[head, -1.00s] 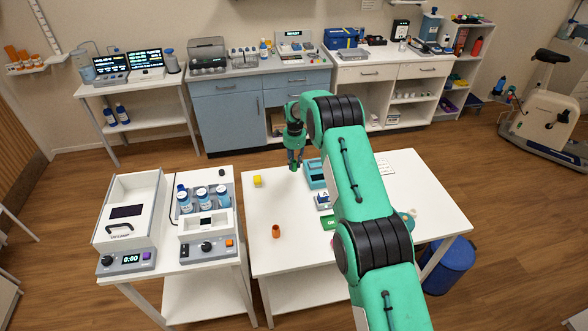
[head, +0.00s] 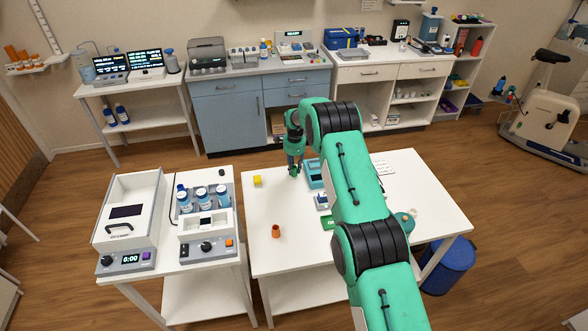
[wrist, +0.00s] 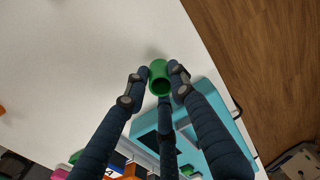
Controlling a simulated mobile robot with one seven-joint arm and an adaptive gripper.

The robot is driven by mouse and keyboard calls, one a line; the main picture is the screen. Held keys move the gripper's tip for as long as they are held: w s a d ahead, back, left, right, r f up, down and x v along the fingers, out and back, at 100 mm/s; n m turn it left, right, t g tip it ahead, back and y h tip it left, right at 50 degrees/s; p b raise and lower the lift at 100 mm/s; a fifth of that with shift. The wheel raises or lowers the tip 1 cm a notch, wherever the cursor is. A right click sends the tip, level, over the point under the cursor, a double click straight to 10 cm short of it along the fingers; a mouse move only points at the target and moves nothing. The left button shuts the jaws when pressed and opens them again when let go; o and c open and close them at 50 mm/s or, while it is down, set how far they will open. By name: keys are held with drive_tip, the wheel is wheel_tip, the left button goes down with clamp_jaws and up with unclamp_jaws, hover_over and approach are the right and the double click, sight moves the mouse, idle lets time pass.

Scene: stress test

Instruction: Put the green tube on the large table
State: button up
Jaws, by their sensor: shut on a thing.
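The green tube (wrist: 160,75) sits between the fingertips of my gripper (wrist: 159,72) in the wrist view, its open end facing the camera. My gripper is shut on it. In the head view my gripper (head: 295,160) points down over the far left part of the large white table (head: 262,205), with the green tube (head: 293,171) at its tips, at or just above the tabletop. I cannot tell whether the tube touches the surface. The white table top (wrist: 70,60) also shows in the wrist view.
A yellow cube (head: 257,181) and an orange cup-like piece (head: 276,231) stand on the table's left part. Bare tabletop lies between them. A smaller table with devices (head: 207,262) stands to the left.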

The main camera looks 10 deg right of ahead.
drive_tip(key=o, duration=0.9)
drive_tip(key=shift+f, duration=0.15)
drive_tip(key=shift+o, duration=0.2)
drive_tip(key=shift+r, duration=0.2)
wheel_tip(320, 180, up, 12)
drive_tip(key=shift+s+p, duration=0.2)
drive_tip(key=shift+p, duration=0.2)
